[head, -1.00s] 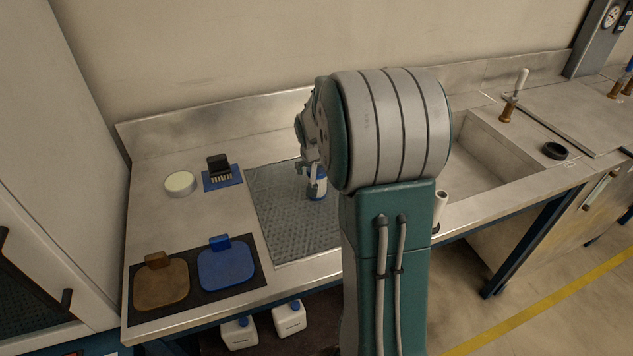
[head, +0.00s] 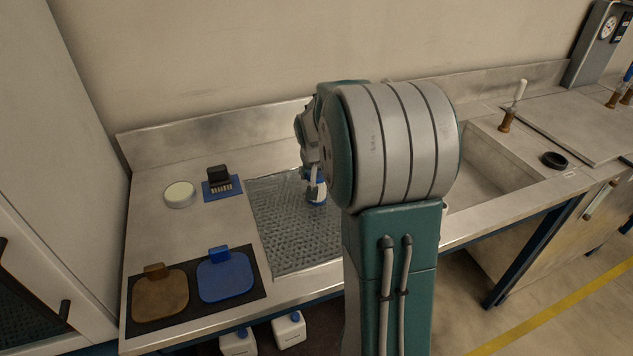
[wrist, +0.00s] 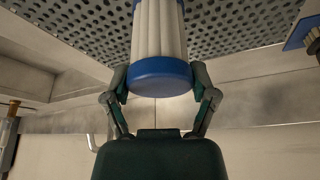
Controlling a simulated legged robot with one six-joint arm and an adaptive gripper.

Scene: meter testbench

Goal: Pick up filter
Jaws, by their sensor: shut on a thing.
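The filter (wrist: 160,40) is a white pleated cylinder with a blue end cap. In the wrist view it fills the upper middle, and my gripper (wrist: 160,80) has a finger on each side of its blue cap, shut on it. In the head view the filter (head: 317,190) shows as a small white and blue piece over the perforated mat. My arm hides much of my gripper (head: 314,172) there. I cannot tell for sure whether the filter's lower end touches the mat.
The perforated grey mat (head: 285,240) lies on the steel bench. Left of it are a round white-topped dish (head: 180,193), a black brush on a blue plate (head: 222,187), and brown (head: 160,297) and blue (head: 225,275) pads. A sink (head: 485,165) lies to the right.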

